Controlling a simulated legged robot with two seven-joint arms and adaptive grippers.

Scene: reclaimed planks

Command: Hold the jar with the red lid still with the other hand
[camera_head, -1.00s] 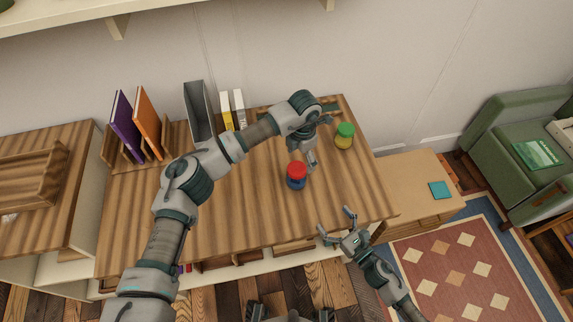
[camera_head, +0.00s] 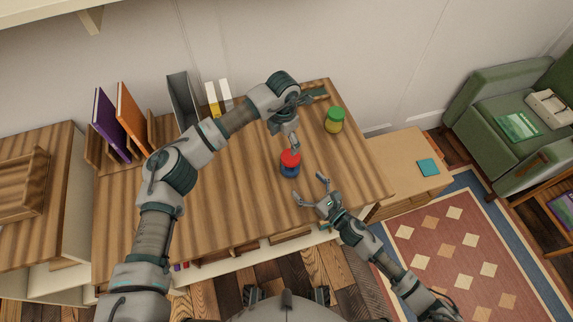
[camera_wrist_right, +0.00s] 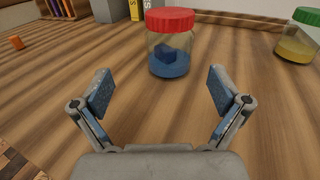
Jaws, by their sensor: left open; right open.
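The jar with the red lid (camera_head: 290,164) stands upright on the wooden counter, with blue contents. It also shows in the right wrist view (camera_wrist_right: 169,45), straight ahead of and beyond the open fingers. My left gripper (camera_head: 293,140) is open and points down just above and behind the red lid; I cannot tell whether it touches. My right gripper (camera_head: 313,190) is open and empty near the counter's front edge, a short way from the jar on its front right side. In the right wrist view the right gripper's two fingers (camera_wrist_right: 160,92) are spread with bare wood between them.
A jar with a green lid (camera_head: 334,120) stands behind and right of the red-lidded jar. Upright books (camera_head: 134,120), a grey file holder (camera_head: 183,98) and yellow and white books (camera_head: 216,97) stand along the back. The counter's (camera_head: 225,205) front middle is clear.

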